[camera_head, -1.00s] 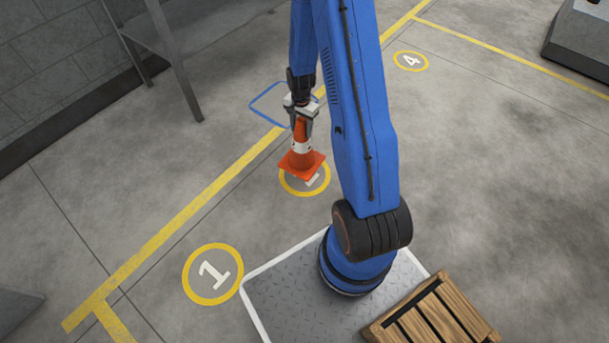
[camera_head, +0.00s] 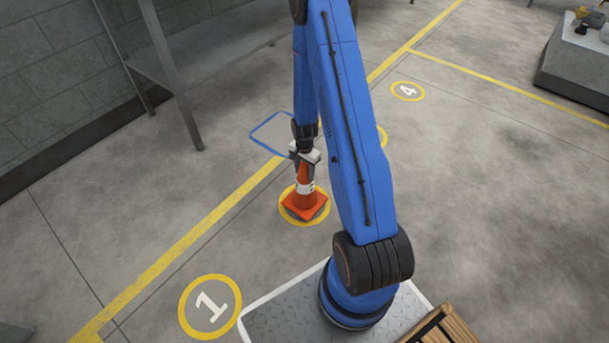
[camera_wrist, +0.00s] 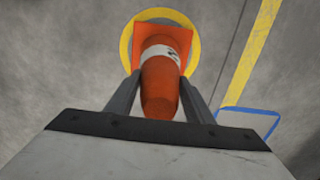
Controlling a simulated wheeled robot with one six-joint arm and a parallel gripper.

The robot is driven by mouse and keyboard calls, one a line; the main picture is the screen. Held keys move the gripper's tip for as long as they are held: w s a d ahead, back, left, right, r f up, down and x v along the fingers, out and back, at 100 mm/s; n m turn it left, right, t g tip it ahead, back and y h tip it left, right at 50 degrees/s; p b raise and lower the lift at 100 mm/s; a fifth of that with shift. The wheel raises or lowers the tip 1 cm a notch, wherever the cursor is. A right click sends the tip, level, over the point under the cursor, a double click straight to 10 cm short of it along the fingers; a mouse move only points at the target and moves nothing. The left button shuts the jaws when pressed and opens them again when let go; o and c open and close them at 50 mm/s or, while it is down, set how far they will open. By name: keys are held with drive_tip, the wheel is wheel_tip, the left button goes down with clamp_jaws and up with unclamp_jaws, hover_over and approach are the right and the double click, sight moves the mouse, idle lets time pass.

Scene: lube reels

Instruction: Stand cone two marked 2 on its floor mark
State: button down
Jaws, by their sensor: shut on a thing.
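The orange cone (camera_head: 305,199) with a white band is upright in the head view, inside a yellow floor ring (camera_head: 282,206). The cone also shows in the wrist view (camera_wrist: 160,80), its square base within the ring (camera_wrist: 126,45). A dark mark on the band is too partial to read, and the ring's number is hidden by the cone. My gripper (camera_head: 304,164) is shut on the cone's upper part, with a finger on each side. A dark strip shows under the base's front edge; I cannot tell whether the base touches the floor.
Ring 1 (camera_head: 211,306) lies bare at the lower left, and ring 4 (camera_head: 408,91) lies bare at the upper right. Another ring (camera_head: 382,136) is mostly behind my arm. A blue floor outline (camera_head: 262,129) and a yellow line (camera_head: 187,242) are nearby. A metal-legged table (camera_head: 174,80) stands upper left.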

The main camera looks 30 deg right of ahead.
drive_tip(key=shift+f, duration=0.85)
drive_tip(key=c, duration=0.9)
unclamp_jaws()
drive_tip(key=shift+f, duration=0.1)
